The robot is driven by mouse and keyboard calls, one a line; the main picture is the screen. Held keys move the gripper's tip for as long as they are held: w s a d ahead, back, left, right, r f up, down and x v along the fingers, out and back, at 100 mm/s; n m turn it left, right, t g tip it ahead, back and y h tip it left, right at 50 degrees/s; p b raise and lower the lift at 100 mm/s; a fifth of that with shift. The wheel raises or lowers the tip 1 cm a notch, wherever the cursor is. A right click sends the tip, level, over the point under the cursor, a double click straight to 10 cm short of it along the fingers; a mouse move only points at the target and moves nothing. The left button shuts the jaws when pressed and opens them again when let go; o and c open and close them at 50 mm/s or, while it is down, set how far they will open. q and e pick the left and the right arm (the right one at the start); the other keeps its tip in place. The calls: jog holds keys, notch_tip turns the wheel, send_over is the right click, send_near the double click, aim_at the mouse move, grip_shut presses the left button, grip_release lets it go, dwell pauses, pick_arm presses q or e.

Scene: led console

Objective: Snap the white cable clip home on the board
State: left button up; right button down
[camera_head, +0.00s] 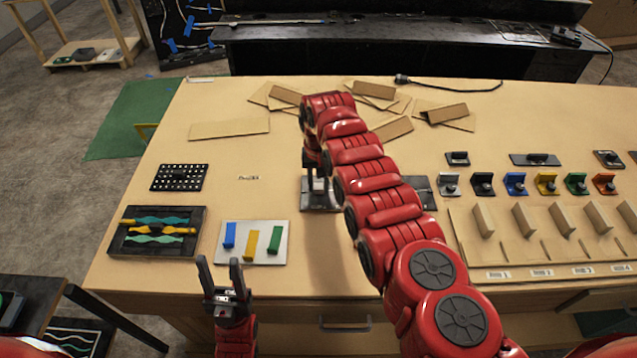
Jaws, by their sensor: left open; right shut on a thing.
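My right gripper (317,178) points down over the left end of a dark board (319,207) in the middle of the table. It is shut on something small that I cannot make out. A pale grey-white patch shows at the fingertips, and I cannot tell whether it is the clip or part of the board. My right arm hides the board's middle; its right end shows past the arm. A whitish clip-like piece (449,184) stands at the left end of a coloured row on the right. My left gripper (221,272) is open and empty at the table's front edge.
A pale tray (284,257) with blue, yellow and green blocks and a black tray (117,252) with wavy strips lie at the left. A perforated black plate (179,189) lies behind them. Cardboard pieces (229,128) lie at the back. A wooden rack (470,259) stands front right.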

dwell(0.4)
jog(key=shift+c, duration=2.3)
grip_release()
jog(key=shift+r, duration=0.1)
jog(key=shift+w+r, duration=0.1)
jog(key=shift+r, duration=0.55)
notch_tip(320, 180, up, 16)
jog(key=shift+p, duration=0.45)
jog(key=shift+f, duration=0.1)
